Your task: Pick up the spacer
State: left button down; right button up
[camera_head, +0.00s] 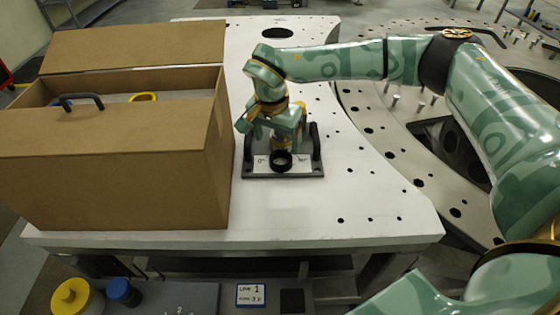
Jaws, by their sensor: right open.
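A short black ring (281,161), which looks like the spacer, sits on a small dark fixture (313,172) with a white marked face. The fixture has a black upright on each side. My right gripper (281,140) points down just above the ring, between the uprights. It is open, and whether its fingers touch the ring cannot be told. The gripper and wrist hide the back of the fixture. My left gripper is out of view.
The white table (340,215) is clear in front, with round holes to the right.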

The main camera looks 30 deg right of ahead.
aim_at(281, 163)
jog(key=f, duration=0.2)
jog(key=d+f, duration=0.1)
jog(key=f, duration=0.1)
jog(key=f+b, duration=0.1)
jog(key=f, duration=0.2)
jog(key=shift+w+d, duration=0.15)
jog(key=shift+w, duration=0.15)
jog(key=shift+r, duration=0.1)
jog(key=c, duration=1.2)
